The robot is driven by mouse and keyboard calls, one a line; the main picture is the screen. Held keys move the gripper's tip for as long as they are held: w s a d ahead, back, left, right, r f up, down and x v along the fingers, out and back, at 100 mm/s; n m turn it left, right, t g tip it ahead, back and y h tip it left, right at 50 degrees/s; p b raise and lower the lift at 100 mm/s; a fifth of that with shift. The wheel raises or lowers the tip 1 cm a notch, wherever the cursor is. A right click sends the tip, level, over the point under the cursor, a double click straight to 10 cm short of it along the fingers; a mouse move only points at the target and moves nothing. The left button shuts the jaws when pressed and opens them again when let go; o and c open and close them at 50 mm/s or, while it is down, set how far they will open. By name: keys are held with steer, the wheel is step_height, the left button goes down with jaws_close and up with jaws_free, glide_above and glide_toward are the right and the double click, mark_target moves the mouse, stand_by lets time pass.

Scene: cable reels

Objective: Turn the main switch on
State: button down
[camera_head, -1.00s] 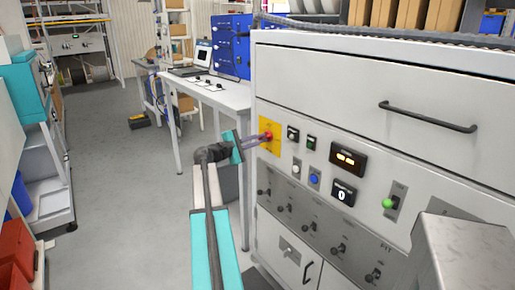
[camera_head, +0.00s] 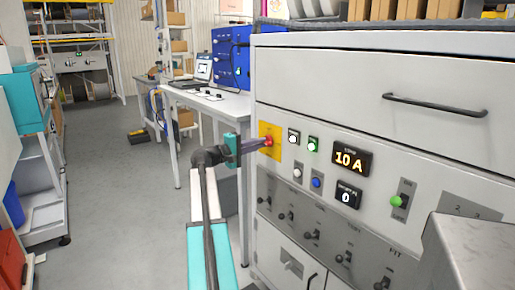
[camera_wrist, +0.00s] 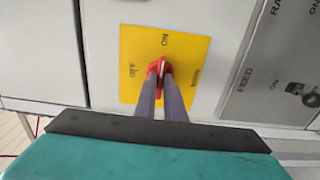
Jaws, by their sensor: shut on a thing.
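The main switch is a red rotary handle (camera_wrist: 160,68) on a yellow plate (camera_head: 276,152) at the left end of the grey cabinet's front. In the wrist view the plate (camera_wrist: 190,62) carries the words ON and OFF, and the handle lies in line with ON. My gripper (camera_head: 265,144) reaches the handle from the left; in the wrist view its two grey fingers (camera_wrist: 160,88) are shut on it. The fingertips hide part of the handle. The display (camera_head: 350,160) right of the switch is lit and reads 10 A.
A green-lit button (camera_head: 313,144), a white button (camera_head: 294,136), a blue button (camera_head: 317,182) and a counter (camera_head: 347,196) showing 0 sit near the switch. Several toggles line the lower panel.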

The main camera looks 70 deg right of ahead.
steer(key=shift+w+d+r, duration=0.1)
steer(key=shift+r, duration=0.1)
steer(key=c, duration=1.8)
jaws_free()
steer(key=shift+c, duration=0.2)
steer(key=shift+f, duration=0.1)
steer(key=shift+f, duration=0.1)
steer(key=v, duration=1.3)
steer(key=shift+a, duration=0.4)
steer(key=shift+w, duration=0.1)
